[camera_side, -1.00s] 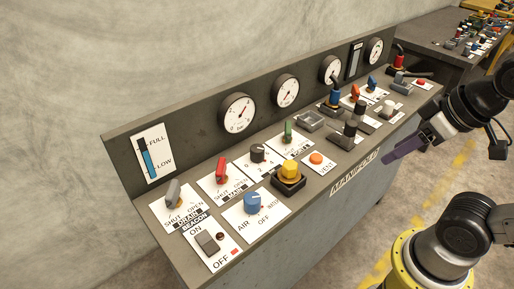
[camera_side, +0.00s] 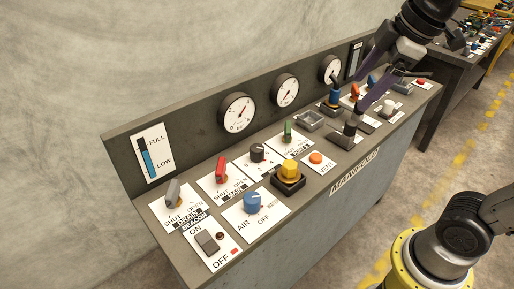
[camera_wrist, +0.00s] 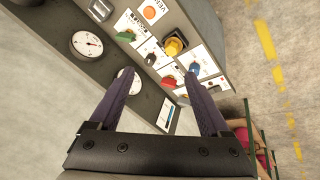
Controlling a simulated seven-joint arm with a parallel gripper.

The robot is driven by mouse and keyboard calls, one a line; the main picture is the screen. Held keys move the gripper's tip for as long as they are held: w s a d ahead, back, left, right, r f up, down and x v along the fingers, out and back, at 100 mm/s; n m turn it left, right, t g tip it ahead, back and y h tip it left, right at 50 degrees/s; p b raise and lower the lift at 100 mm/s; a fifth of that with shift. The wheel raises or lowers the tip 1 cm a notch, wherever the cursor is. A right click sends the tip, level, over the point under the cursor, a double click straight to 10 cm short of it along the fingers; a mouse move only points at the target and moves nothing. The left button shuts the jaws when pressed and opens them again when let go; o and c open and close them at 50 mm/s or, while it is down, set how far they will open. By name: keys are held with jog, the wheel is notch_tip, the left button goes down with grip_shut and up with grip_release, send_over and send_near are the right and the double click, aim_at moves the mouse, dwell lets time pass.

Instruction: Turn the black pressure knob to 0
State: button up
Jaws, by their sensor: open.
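The black pressure knob (camera_side: 258,152) stands on a white scale plate near the middle of the panel, between the red lever (camera_side: 221,168) and the green lever (camera_side: 288,131). In the wrist view the black knob (camera_wrist: 150,59) shows between and beyond the fingertips. Its pointer setting is too small to read. My gripper (camera_side: 361,93) is open and empty, above the right part of the panel, to the right of the knob and apart from it. Its two purple fingers also frame the wrist view (camera_wrist: 160,73).
A yellow knob (camera_side: 290,170) on a black base stands in front of the black knob. A blue air knob (camera_side: 252,202) and orange vent button (camera_side: 316,158) are nearby. Several switches and levers crowd the right end. Gauges (camera_side: 237,112) line the back wall.

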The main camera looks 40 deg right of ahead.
jog(key=w+a+n+g, duration=0.15)
jog(key=w+n, duration=0.25)
jog(key=w, duration=0.6)
jog(key=n+g, duration=0.2)
jog(key=g, duration=0.1)
send_over(257, 148)
notch_tip(257, 148, down, 14)
notch_tip(257, 148, down, 14)
jog(key=shift+w+d+f, duration=0.1)
grip_shut()
